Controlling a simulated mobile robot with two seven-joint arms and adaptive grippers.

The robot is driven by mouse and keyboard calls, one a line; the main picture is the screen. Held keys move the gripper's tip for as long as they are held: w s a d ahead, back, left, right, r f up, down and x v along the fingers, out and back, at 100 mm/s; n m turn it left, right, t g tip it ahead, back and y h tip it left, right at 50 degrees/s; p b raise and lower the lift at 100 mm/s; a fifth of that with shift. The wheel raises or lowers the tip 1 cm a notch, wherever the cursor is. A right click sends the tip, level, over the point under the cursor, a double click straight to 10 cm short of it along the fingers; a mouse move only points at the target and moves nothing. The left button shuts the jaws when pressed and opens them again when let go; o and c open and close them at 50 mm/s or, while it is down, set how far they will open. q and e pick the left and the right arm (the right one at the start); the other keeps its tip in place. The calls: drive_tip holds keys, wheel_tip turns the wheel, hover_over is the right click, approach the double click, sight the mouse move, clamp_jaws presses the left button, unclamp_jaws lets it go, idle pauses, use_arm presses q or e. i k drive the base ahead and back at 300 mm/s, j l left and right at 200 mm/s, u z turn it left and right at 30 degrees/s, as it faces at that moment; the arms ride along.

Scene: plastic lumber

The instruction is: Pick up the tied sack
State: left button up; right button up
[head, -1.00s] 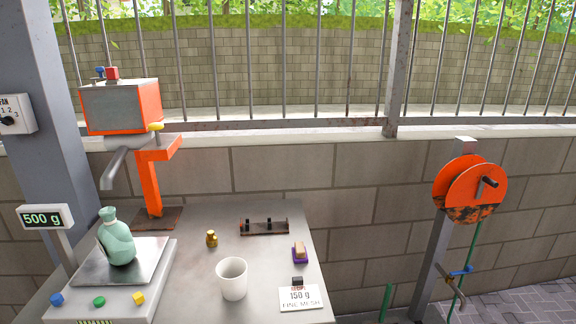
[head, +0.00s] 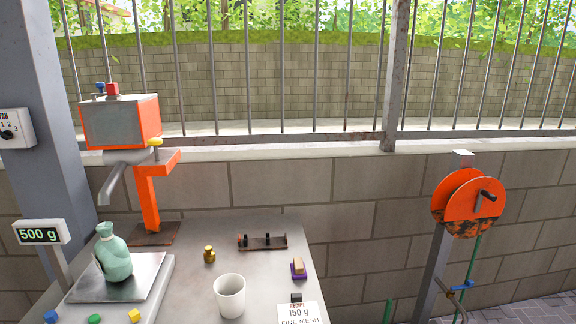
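The tied sack (head: 114,256) is pale green with a gathered neck. It sits, leaning slightly, on the metal plate of the scale (head: 143,277) at the left of the table. The scale's display (head: 40,233) reads 500 g. Neither of my grippers shows in the head view.
On the table (head: 190,262) stand a white cup (head: 230,296), a small brass weight (head: 209,254), a dark rack (head: 262,242), a purple-based block (head: 298,268) and a recipe card (head: 298,313). An orange grinder (head: 150,190) rises behind the sack. An orange wheel (head: 466,203) stands right.

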sight(113, 260)
drive_tip(key=u, duration=1.45)
